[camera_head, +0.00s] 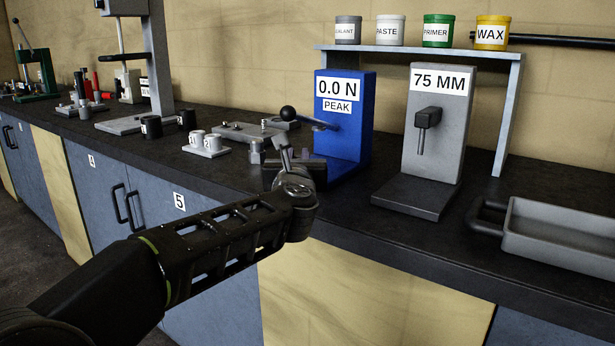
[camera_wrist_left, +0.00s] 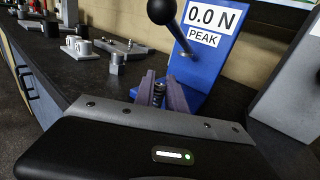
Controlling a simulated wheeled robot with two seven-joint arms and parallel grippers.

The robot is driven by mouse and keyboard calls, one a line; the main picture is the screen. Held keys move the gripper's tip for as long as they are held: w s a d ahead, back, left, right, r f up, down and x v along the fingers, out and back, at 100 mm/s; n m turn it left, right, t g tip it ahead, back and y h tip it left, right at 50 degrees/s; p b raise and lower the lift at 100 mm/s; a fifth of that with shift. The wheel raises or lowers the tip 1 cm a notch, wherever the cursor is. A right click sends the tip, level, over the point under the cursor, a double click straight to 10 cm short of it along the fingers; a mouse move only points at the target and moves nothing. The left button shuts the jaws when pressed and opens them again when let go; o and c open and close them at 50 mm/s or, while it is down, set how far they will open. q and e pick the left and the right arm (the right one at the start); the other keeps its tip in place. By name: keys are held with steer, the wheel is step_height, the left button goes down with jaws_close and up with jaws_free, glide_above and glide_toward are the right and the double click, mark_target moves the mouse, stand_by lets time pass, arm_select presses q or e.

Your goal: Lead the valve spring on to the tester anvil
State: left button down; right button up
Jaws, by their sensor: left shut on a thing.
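The valve spring (camera_wrist_left: 158,93) is a small dark coil between the two purple-grey fingers of my left gripper (camera_wrist_left: 162,84) in the wrist view. The left gripper (camera_head: 296,160) is shut on it, just in front of the blue tester (camera_head: 345,120) in the head view. The tester reads 0.0 N PEAK and also shows in the wrist view (camera_wrist_left: 202,62). Its lever with a black ball knob (camera_head: 288,113) reaches out to the left, above the gripper. The anvil is hidden behind the gripper, so I cannot tell the gap between it and the spring. My right gripper is not in view.
A grey 75 MM gauge (camera_head: 433,130) stands right of the tester. A grey tray (camera_head: 560,236) lies at the far right. A small metal block (camera_head: 257,153) and two white cups (camera_head: 205,141) stand to the left. A shelf (camera_head: 420,51) with several tins rises behind.

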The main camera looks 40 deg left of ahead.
arm_select(q)
steer(key=shift+s+a+f, duration=0.15)
steer(key=shift+a+f, duration=0.05)
steer(key=shift+a, duration=0.9)
steer(key=shift+b, duration=0.3)
steer(key=shift+w+a+f, duration=0.1)
steer(key=shift+w+f, duration=0.05)
steer(key=shift+w, duration=1.75)
steer(key=shift+w+f, duration=0.15)
steer(key=shift+w, duration=1.75)
steer(key=shift+w+f, duration=0.15)
steer(key=shift+w, duration=0.75)
steer(key=shift+w+f, duration=0.15)
steer(key=shift+w, duration=0.7)
steer(key=shift+f, duration=0.15)
steer(key=c, duration=1.3)
jaws_free()
